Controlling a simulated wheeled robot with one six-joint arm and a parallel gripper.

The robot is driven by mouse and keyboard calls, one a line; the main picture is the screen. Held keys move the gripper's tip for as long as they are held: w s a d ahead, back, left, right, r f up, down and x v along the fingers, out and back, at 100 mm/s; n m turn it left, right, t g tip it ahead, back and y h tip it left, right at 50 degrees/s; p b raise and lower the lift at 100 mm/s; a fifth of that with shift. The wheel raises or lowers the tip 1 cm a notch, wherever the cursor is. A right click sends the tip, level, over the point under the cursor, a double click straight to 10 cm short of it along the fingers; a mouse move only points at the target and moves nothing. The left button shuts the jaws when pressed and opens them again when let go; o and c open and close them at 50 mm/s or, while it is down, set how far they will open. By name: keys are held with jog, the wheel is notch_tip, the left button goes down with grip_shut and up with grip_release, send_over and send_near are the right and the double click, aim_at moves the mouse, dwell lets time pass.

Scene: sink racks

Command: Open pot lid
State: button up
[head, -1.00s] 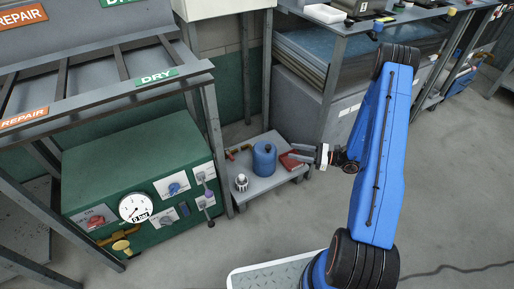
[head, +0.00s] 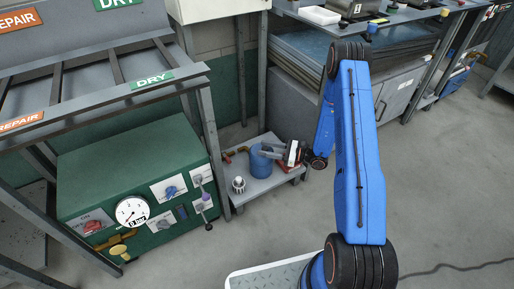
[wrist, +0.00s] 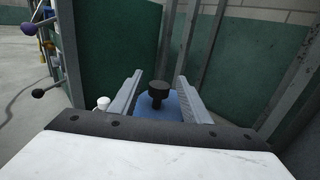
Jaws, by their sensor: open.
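The blue pot (head: 259,164) stands on a low grey shelf. In the wrist view its blue lid (wrist: 174,108) shows with a black knob (wrist: 158,92) on top. My gripper (head: 268,151) is at the pot's top, coming from the right. In the wrist view my gripper (wrist: 160,82) is open, with one finger on each side of the knob and a gap on both sides. The lower part of the pot is hidden in the wrist view by my gripper's body.
The low shelf (head: 250,189) also holds a small white object (head: 238,185) left of the pot and a red item (head: 284,164) partly behind my gripper. A green machine (head: 125,180) with levers stands to the left. Grey frame posts rise close around the shelf.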

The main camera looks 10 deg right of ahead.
aim_at(257, 147)
jog(key=shift+x, duration=2.25)
jog(key=shift+c, duration=0.6)
grip_shut()
